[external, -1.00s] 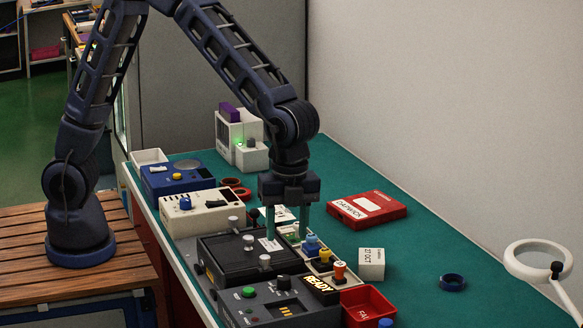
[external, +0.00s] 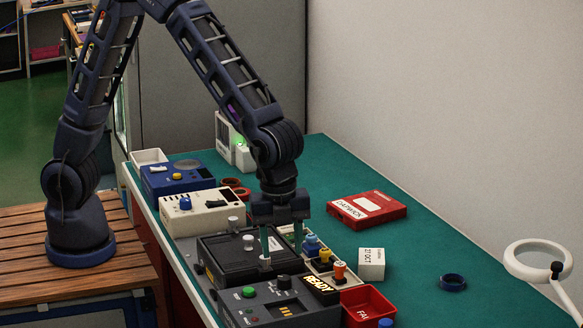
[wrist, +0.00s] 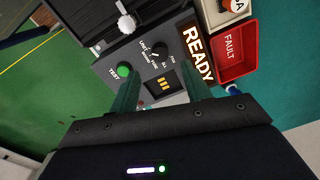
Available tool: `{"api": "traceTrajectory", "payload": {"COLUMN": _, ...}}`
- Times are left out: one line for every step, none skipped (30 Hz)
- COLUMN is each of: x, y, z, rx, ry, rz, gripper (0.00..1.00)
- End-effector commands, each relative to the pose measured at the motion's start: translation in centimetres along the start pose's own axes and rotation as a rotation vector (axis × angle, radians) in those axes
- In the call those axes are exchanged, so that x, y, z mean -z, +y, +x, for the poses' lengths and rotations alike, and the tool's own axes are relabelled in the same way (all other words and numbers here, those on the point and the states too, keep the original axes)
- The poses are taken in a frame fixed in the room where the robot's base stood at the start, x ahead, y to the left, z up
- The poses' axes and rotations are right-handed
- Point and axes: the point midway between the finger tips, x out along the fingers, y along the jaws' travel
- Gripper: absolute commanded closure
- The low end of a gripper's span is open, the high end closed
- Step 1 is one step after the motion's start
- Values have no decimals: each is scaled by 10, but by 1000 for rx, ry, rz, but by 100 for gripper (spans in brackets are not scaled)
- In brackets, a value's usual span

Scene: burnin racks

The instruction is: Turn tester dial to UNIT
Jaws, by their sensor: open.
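The tester (external: 262,312) is a dark grey box at the front of the bench, with a green TEST button (external: 249,292) and a lit READY display (external: 319,285). Its black dial (external: 284,283) sits right of the button. In the wrist view the dial (wrist: 157,47) is small and dark among white labels; I cannot tell where it points. My gripper (external: 281,254) is open and empty, pointing down above the black lidded unit, just behind the tester. In the wrist view its green fingers (wrist: 161,88) stand apart with the tester between and beyond them, not touching the dial.
The black lidded unit (external: 225,263) with pale knobs lies behind the tester. A red FAULT bin (external: 366,303) stands at its right, near coloured connectors (external: 325,258). A red box (external: 367,209) and white block (external: 371,264) lie farther right.

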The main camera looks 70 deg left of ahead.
Motion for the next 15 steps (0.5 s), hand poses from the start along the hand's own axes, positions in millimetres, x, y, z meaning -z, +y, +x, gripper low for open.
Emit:
{"api": "traceTrajectory", "payload": {"x": 0, "y": 1, "z": 11, "rx": -4, "ry": -2, "rz": 1, "gripper": 52}}
{"api": "traceTrajectory", "payload": {"x": 0, "y": 1, "z": 16, "rx": -4, "ry": -2, "rz": 1, "gripper": 52}}
{"api": "traceTrajectory", "payload": {"x": -1, "y": 1, "z": 23, "rx": -4, "ry": -2, "rz": 1, "gripper": 52}}
{"api": "traceTrajectory", "payload": {"x": 0, "y": 1, "z": 28, "rx": -3, "ry": -2, "rz": 1, "gripper": 52}}
{"api": "traceTrajectory", "payload": {"x": 0, "y": 1, "z": 32, "rx": -3, "ry": -1, "rz": 0, "gripper": 52}}
{"api": "traceTrajectory", "payload": {"x": 0, "y": 1, "z": 38, "rx": -4, "ry": -1, "rz": 0, "gripper": 52}}
{"api": "traceTrajectory", "payload": {"x": 0, "y": 1, "z": 42, "rx": -3, "ry": -1, "rz": 0, "gripper": 52}}
{"api": "traceTrajectory", "payload": {"x": 0, "y": 1, "z": 46, "rx": -2, "ry": -1, "rz": 1, "gripper": 52}}
{"api": "traceTrajectory", "payload": {"x": 0, "y": 0, "z": 50, "rx": -2, "ry": -1, "rz": 1, "gripper": 52}}
{"api": "traceTrajectory", "payload": {"x": 0, "y": 0, "z": 53, "rx": -2, "ry": -1, "rz": 1, "gripper": 52}}
{"api": "traceTrajectory", "payload": {"x": 0, "y": 0, "z": 56, "rx": -2, "ry": -2, "rz": 1, "gripper": 52}}
{"api": "traceTrajectory", "payload": {"x": 0, "y": 0, "z": 59, "rx": -2, "ry": -1, "rz": 1, "gripper": 52}}
{"api": "traceTrajectory", "payload": {"x": 0, "y": 0, "z": 61, "rx": -2, "ry": -1, "rz": 0, "gripper": 52}}
{"api": "traceTrajectory", "payload": {"x": 0, "y": 0, "z": 63, "rx": -1, "ry": -1, "rz": 0, "gripper": 52}}
{"api": "traceTrajectory", "payload": {"x": 0, "y": 0, "z": 64, "rx": -1, "ry": 0, "rz": 0, "gripper": 52}}
